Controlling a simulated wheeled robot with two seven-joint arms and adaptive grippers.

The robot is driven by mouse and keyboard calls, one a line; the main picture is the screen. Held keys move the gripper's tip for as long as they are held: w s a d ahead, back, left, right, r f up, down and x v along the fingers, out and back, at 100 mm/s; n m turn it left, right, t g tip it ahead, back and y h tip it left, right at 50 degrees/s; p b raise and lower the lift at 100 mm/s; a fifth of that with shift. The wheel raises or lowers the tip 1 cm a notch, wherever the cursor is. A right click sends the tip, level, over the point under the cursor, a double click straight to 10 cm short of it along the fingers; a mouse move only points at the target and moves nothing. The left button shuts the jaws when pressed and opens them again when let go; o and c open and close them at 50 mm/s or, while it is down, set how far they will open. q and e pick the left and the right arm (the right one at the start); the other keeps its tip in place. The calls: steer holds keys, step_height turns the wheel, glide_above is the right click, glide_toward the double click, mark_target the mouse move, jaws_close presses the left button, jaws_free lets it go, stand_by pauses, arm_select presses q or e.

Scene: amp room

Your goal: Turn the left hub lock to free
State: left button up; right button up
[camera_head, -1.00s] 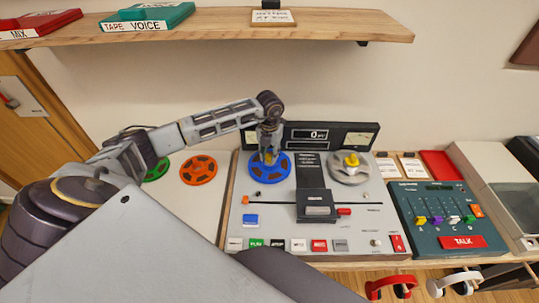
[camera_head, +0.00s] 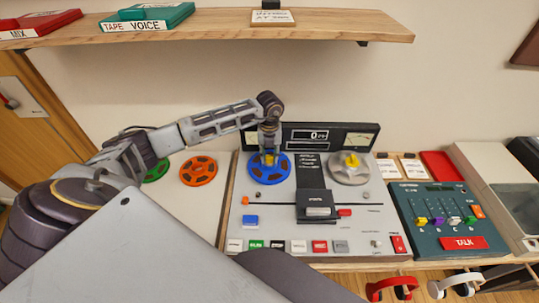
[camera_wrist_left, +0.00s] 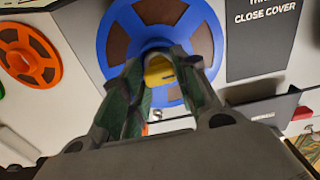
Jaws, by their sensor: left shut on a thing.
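A blue reel (camera_head: 268,177) sits on the left hub of the tape machine (camera_head: 335,222). The yellow left hub lock (camera_wrist_left: 160,70) shows at the reel's centre in the left wrist view, between my fingers. My left gripper (camera_head: 269,155) comes down from above onto the reel's centre and is shut on this lock. Its fingers (camera_wrist_left: 158,75) hide part of the lock, so I cannot tell its exact turn. The right hub carries a grey reel (camera_head: 349,176) with a yellow lock (camera_head: 351,159). My right gripper is not in view.
An orange reel (camera_head: 198,171) and a green reel (camera_head: 157,171) lie to the left. A black meter panel (camera_head: 325,135) stands close behind the hubs. A dark cover (camera_head: 316,205) and buttons are in front; a teal mixer (camera_head: 440,221) is at right.

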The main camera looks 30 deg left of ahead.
mark_target(270, 156)
arm_select(q)
steer(key=o, duration=1)
steer(key=shift+r, duration=0.2)
steer(key=shift+r, duration=5.85)
